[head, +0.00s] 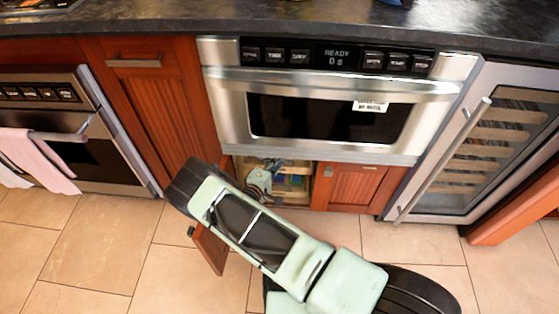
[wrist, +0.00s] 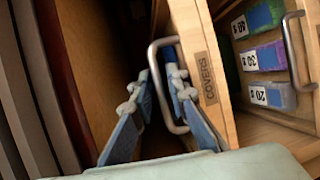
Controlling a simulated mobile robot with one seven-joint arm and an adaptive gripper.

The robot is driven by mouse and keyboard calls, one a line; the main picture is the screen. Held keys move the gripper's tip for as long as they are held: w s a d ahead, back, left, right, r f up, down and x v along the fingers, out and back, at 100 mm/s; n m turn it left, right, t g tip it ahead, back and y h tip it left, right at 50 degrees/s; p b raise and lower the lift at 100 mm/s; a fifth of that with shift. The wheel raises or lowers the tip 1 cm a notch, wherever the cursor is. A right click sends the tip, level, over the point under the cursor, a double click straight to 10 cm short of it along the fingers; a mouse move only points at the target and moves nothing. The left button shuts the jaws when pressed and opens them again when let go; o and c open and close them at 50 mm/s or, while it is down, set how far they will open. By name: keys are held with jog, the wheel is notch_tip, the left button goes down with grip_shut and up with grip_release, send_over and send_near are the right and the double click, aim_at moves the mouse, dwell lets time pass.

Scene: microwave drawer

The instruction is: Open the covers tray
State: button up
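The covers tray (wrist: 208,95) is a light wooden pull-out with a "COVERS" label on its front edge and a metal loop handle (wrist: 154,62). It looks pushed in, inside the open cabinet under the microwave; in the head view I cannot single it out. My gripper (wrist: 159,72) is open at the handle. Its left finger is left of the handle's bar, and its right finger appears to reach inside the loop. I cannot tell whether either touches the bar. In the head view my gripper (head: 258,181) reaches into the cabinet opening, partly hidden by my arm.
A second wooden tray (wrist: 262,125) at right holds numbered boxes and has its own metal handle. An open cabinet door (head: 210,249) stands left of my arm. A closed red cabinet door (head: 350,188) is right of the opening. The microwave drawer (head: 330,112) above is shut. Tiled floor in front is clear.

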grip_shut()
jog(key=shift+s, duration=0.15)
